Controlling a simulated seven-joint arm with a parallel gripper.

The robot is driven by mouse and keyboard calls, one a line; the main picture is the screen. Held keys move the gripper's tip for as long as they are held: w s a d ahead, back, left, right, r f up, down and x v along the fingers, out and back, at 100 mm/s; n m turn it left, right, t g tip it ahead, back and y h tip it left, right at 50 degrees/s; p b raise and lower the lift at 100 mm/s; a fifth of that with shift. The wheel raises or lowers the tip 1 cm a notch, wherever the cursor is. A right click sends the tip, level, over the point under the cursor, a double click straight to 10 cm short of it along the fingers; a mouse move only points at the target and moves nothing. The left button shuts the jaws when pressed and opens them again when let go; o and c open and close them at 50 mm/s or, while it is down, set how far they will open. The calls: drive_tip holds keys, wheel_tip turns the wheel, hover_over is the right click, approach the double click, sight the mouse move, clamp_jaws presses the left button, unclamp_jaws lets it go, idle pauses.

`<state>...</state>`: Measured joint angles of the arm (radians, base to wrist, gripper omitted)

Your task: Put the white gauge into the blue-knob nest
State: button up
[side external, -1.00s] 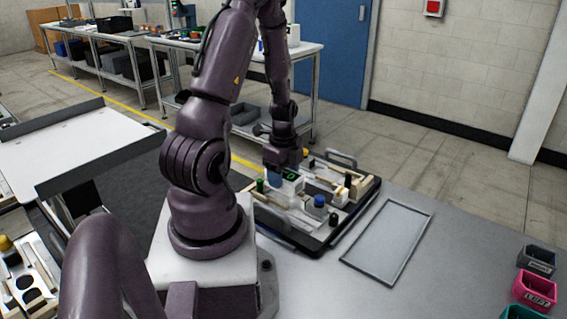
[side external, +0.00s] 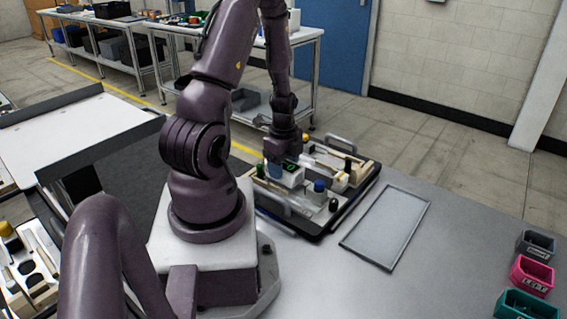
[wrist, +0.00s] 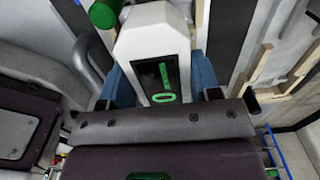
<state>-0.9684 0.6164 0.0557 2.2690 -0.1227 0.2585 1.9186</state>
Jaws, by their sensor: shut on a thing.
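The white gauge (side external: 288,178) has a dark display with green digits. It is at the left part of the pallet in the side view, and its display faces the camera in the wrist view (wrist: 150,35). My gripper (side external: 281,160) is shut on the gauge, with its blue fingers on both sides of it in the wrist view (wrist: 161,80). The blue knob (side external: 319,186) stands to the right of the gauge, on the near part of the pallet. The underside of the gauge is hidden, so I cannot tell whether it touches the pallet.
A green knob (side external: 260,170) stands just left of the gauge and shows close by in the wrist view (wrist: 104,13). An orange knob (side external: 305,137) and black knobs (side external: 348,163) are also on the pallet. An empty grey tray (side external: 388,228) lies to the right.

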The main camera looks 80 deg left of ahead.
drive_tip(key=shift+f, duration=0.7)
drive_tip(key=o, duration=1.1)
drive_tip(key=shift+r, duration=0.1)
wheel_tip(320, 180, up, 13)
drive_tip(key=shift+f, duration=0.1)
